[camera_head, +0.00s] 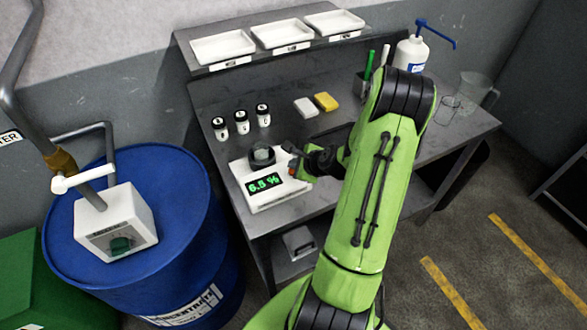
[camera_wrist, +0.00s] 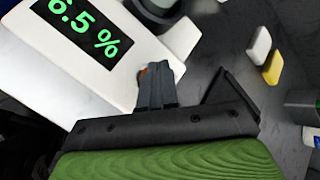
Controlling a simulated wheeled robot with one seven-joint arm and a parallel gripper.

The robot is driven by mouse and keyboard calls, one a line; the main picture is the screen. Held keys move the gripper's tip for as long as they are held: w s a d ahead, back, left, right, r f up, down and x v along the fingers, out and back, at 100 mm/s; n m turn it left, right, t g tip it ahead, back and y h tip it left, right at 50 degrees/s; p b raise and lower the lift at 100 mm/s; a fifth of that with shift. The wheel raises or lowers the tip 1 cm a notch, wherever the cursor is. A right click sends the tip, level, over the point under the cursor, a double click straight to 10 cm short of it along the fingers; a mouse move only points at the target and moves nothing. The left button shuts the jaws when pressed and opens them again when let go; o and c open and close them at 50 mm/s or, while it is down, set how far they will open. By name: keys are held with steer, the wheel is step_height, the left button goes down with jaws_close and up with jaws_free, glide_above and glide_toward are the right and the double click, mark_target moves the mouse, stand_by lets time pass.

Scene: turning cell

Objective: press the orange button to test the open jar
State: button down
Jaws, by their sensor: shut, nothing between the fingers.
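The white tester (camera_head: 275,196) stands on the bench, and its green display reads 6.5 % in the wrist view (camera_wrist: 84,24). The open jar (camera_head: 262,155) sits on the back part of the tester; its dark base (camera_wrist: 158,8) shows at the top of the wrist view. The orange button (camera_head: 292,170) is at the tester's right side, mostly hidden by my gripper (camera_head: 290,158). In the wrist view my gripper (camera_wrist: 157,68) is shut and empty, its tips at the orange button (camera_wrist: 143,72). I cannot tell whether they touch or press it.
Several black-capped jars (camera_head: 241,121) stand behind the tester. White and yellow blocks (camera_head: 326,101) lie to the right. White trays (camera_head: 222,46) line the shelf above. A blue drum (camera_head: 165,185) stands left of the bench. A pump bottle (camera_head: 410,54) and beaker (camera_head: 476,88) are far right.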

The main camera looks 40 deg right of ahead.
steer(key=shift+r, duration=0.3)
step_height(320, 180, up, 5)
steer(key=p, duration=0.4)
steer(key=shift+r, duration=0.1)
stand_by(0.6)
